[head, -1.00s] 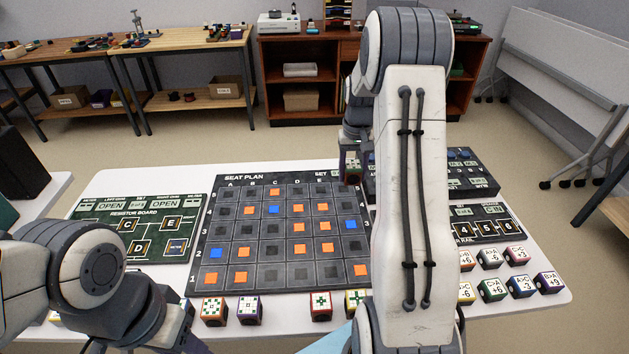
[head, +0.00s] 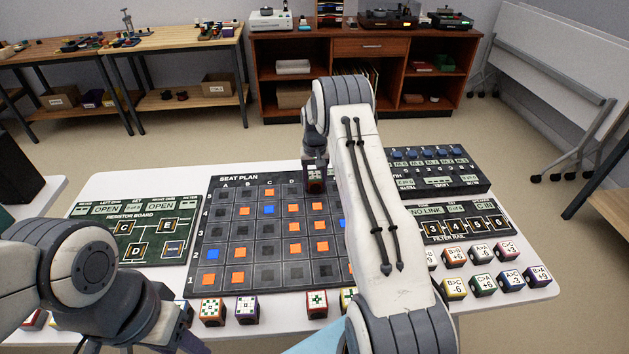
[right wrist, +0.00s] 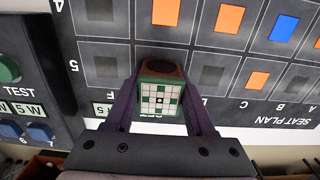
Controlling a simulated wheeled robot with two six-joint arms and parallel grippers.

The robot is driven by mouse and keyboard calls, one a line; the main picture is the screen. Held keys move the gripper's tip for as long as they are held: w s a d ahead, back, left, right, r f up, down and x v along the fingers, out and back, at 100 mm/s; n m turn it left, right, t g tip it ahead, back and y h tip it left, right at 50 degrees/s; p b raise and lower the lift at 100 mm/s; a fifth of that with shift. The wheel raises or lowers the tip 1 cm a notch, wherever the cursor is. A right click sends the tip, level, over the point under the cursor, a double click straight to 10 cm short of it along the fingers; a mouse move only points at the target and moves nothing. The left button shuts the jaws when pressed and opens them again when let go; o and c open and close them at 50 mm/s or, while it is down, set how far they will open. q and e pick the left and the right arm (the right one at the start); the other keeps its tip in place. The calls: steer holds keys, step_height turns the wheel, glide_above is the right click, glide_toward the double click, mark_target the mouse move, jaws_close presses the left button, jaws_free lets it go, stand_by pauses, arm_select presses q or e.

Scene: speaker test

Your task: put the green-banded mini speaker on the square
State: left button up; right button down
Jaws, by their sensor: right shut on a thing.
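My right gripper (head: 315,180) is shut on the green-banded mini speaker, a small cube. In the right wrist view the speaker (right wrist: 160,100) has a white face with green squares, a green body and a red-brown edge, between the purple fingers. It is at the far edge of the dark seat-plan board (head: 206,240), by row 5, towards columns D and E. I cannot tell which square is under it, or whether it touches. Squares there are hidden by the speaker and arm. My left gripper (head: 180,335) is low at the left; its fingertips are unclear.
Several patterned cubes (head: 212,312) stand in front of the board. More cubes (head: 482,285) stand front right, below the filter rail panel (head: 462,238). A resistor board (head: 110,240) lies at left, a switch panel (head: 470,180) at back right. Orange and blue tiles mark some squares.

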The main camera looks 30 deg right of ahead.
steer(key=shift+f, duration=0.2)
steer(key=shift+c, duration=1.2)
jaws_free()
steer(key=shift+r, duration=0.1)
